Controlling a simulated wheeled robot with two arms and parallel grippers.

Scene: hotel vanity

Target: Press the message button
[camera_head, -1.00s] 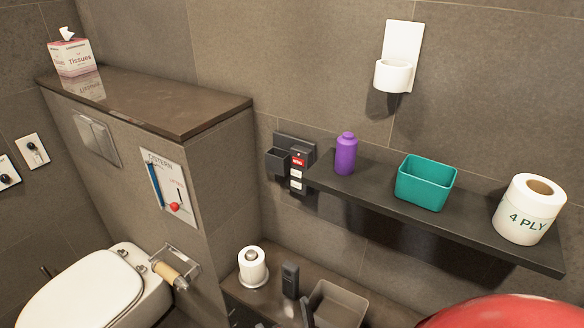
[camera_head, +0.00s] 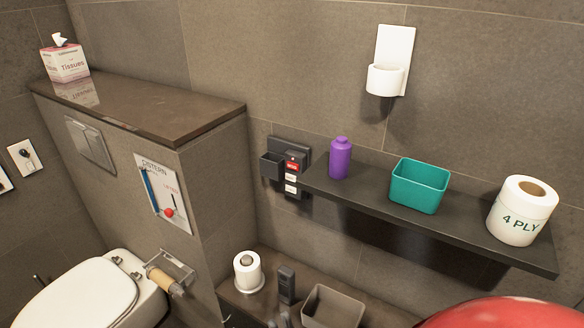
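A dark wall unit (camera_head: 290,145) is at the left end of the black shelf. On its front are a red label (camera_head: 292,167) with white lettering and white labels (camera_head: 291,189) below it. The lettering is too small to read surely, so I cannot tell which part is the message button. My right gripper (camera_head: 279,320) shows only by its dark fingertips at the bottom edge. They are close together with nothing seen between them, well below and apart from the wall unit. My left gripper is not in view.
The black shelf (camera_head: 460,237) carries a purple bottle (camera_head: 340,158), a teal bin (camera_head: 418,186) and a paper roll (camera_head: 522,211). Below stand a toilet roll (camera_head: 248,272), a dark upright object (camera_head: 287,285) and a grey bin (camera_head: 334,307). A cistern ledge (camera_head: 150,108) is left.

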